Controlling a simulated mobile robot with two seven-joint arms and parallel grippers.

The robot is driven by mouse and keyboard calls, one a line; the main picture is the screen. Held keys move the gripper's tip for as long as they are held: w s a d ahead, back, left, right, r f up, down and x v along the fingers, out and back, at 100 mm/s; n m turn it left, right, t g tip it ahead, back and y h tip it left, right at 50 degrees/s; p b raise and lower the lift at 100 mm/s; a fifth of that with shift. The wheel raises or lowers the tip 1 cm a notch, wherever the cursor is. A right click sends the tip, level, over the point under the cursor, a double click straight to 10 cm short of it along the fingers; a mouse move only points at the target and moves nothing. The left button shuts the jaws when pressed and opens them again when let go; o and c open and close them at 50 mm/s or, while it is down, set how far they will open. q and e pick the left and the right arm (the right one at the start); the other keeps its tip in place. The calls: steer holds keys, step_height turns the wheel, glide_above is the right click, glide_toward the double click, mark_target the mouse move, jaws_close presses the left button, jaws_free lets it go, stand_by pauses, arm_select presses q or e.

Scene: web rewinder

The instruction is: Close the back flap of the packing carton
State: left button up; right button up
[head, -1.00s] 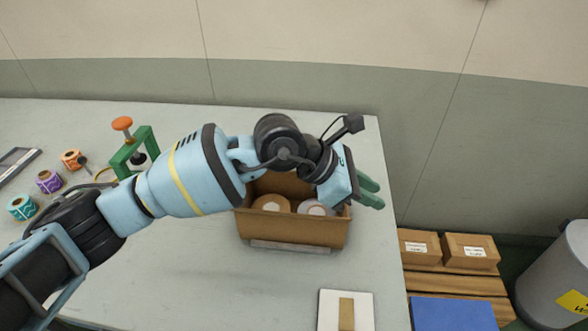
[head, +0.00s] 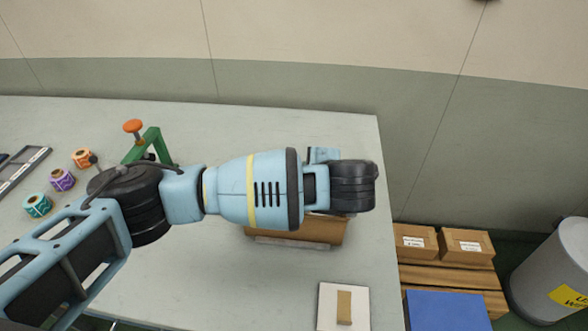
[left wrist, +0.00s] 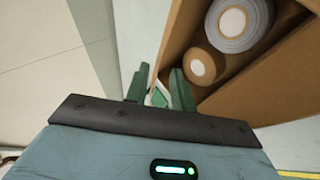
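The packing carton (head: 318,228) is brown and stands near the table's right end. In the head view my left arm covers most of it, and only its front side shows below the arm. In the left wrist view the open carton (left wrist: 288,92) holds a grey roll (left wrist: 258,38) and a brown roll (left wrist: 218,52). The back flap cannot be told apart from the wall. My right gripper is out of view.
A green stand with an orange knob (head: 132,126) and small coloured rolls (head: 62,180) are at the left. A white pad with a brown strip (head: 328,312) lies at the front. Beyond the right edge are small boxes (head: 467,246) and a grey bin (head: 550,262).

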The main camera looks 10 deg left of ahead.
arm_select(q)
steer(key=shift+b+x, duration=0.3)
steer(key=shift+x, duration=3.65)
jaws_close()
